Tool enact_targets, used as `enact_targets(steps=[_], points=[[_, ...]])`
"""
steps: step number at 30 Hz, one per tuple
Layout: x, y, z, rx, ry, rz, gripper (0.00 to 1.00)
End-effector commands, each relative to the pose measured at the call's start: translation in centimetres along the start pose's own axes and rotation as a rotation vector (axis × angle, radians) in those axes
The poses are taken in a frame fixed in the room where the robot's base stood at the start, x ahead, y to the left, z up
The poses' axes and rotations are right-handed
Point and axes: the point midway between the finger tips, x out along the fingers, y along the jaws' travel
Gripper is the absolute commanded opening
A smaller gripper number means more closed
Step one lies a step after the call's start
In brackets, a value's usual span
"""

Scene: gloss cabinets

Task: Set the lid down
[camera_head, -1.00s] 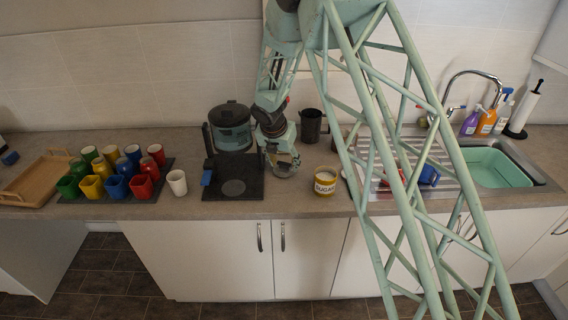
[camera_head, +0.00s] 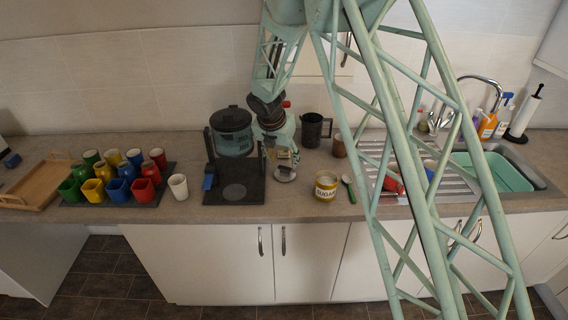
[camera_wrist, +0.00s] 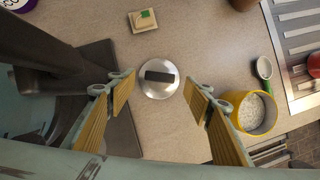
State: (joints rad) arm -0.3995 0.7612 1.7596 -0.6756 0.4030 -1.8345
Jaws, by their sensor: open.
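The lid (camera_wrist: 149,88) is a round silver disc with a dark bar handle. It lies flat on the counter in the wrist view, and it also shows in the head view (camera_head: 285,175). My gripper (camera_wrist: 164,88) is open above the lid, with its two yellow-padded fingers on either side and apart from it. The yellow sugar pot (camera_wrist: 254,114) stands open to the right of the lid, full of pale sugar. It also shows in the head view with its label facing forward (camera_head: 326,187).
A dark stand (camera_head: 234,190) is left of the lid. A green-handled spoon (camera_wrist: 263,68) lies beside the sugar pot. A small pale block with a green top (camera_wrist: 144,20) is behind the lid. The drainer and sink (camera_head: 491,171) are at right, several coloured cups at left.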

Motion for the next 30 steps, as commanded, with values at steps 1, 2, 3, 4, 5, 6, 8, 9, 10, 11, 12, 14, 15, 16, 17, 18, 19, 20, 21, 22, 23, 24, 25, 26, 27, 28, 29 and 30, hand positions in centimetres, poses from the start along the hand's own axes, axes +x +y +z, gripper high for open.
enact_targets(steps=[1, 2, 3, 4, 5, 6, 8, 9, 10, 11, 12, 14, 15, 16, 17, 18, 19, 20, 21, 22, 23, 24, 25, 26, 27, 28, 29, 30], points=[[-0.8, 0.0, 0.0, 0.0, -0.001, 0.001, 0.47], [-1.1, 0.0, 0.1, 0.0, -0.001, 0.0, 0.47], [-1.6, 0.0, 0.1, 0.0, -0.001, 0.0, 0.47], [-2.0, 0.0, 0.1, 0.0, -0.001, 0.0, 0.47], [-2.4, 0.0, 0.1, 0.0, -0.001, 0.0, 0.47], [-2.8, 0.0, 0.0, 0.0, 0.0, 0.0, 0.47], [-3.5, 0.0, 0.0, 0.0, 0.0, 0.0, 0.47], [-3.9, 0.0, 0.0, -0.001, 0.0, 0.0, 0.47], [-4.2, 0.0, 0.0, -0.001, 0.0, 0.0, 0.47], [-4.5, 0.0, 0.0, -0.001, -0.001, 0.0, 0.47], [-4.8, 0.0, 0.0, -0.001, -0.001, 0.0, 0.47], [-5.2, 0.0, 0.0, 0.0, 0.0, 0.0, 0.47], [-5.4, 0.0, -0.1, 0.0, 0.0, -0.001, 0.47], [-5.6, 0.0, -0.1, 0.0, 0.0, -0.001, 0.47], [-5.7, 0.0, -0.1, 0.0, 0.001, -0.001, 0.47], [-5.8, 0.0, -0.1, 0.0, 0.001, -0.001, 0.47], [-5.9, 0.0, -0.1, 0.0, 0.001, -0.001, 0.47], [-6.0, 0.0, -0.1, 0.0, 0.001, -0.001, 0.47], [-6.0, 0.0, -0.1, 0.0, 0.001, -0.001, 0.47], [-6.0, 0.0, -0.1, 0.0, 0.001, -0.001, 0.47], [-6.1, 0.0, -0.1, 0.0, 0.001, -0.001, 0.47], [-6.1, 0.0, -0.1, 0.0, 0.001, -0.001, 0.47], [-6.1, 0.0, -0.1, 0.0, 0.001, -0.001, 0.47], [-6.1, 0.0, -0.1, 0.0, 0.001, -0.001, 0.47], [-6.0, 0.0, -0.1, 0.0, 0.001, -0.001, 0.47], [-6.0, 0.0, -0.1, 0.0, 0.001, -0.001, 0.47], [-6.0, 0.0, -0.1, 0.0, 0.001, -0.001, 0.47], [-6.0, 0.0, -0.1, 0.0, 0.001, -0.001, 0.47]])
